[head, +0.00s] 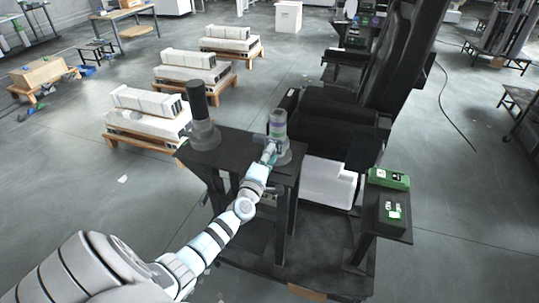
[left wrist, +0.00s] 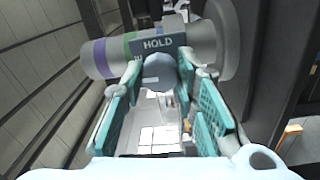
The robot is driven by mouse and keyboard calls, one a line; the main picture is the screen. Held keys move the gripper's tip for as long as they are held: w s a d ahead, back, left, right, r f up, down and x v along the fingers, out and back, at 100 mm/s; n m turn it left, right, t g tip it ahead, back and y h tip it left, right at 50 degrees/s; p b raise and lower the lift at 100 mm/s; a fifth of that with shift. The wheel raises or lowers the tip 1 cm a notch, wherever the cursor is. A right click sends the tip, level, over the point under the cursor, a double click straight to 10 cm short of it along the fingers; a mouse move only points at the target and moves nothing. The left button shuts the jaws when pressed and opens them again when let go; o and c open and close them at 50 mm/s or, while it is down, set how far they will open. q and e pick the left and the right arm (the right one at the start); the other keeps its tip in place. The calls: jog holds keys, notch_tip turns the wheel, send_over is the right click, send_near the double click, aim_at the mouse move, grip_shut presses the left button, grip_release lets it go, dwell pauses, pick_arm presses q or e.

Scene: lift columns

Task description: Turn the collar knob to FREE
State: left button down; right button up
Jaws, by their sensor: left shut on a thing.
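The lift column (head: 278,124) with the collar stands on the right of the small dark table, with a purple and a green band. In the left wrist view the column (left wrist: 118,55) lies sideways, and its collar plate (left wrist: 158,43) reads HOLD. The rounded grey collar knob (left wrist: 160,74) sticks out below this label. My left gripper (head: 269,153) reaches the collar from the front. Its teal fingers (left wrist: 160,88) are shut on the knob, one on each side. Any FREE label is hidden. My right gripper is not in view.
A second, dark column (head: 197,103) stands at the left of the dark table (head: 235,147). A black seat (head: 335,105) is close behind on the right. Green boxes (head: 389,178) sit on a side stand. Open floor lies to the left.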

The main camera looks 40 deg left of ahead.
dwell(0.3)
pick_arm(q)
jog(key=c, duration=1.2)
grip_release()
jog(key=shift+c, duration=0.2)
jog(key=v, duration=1.2)
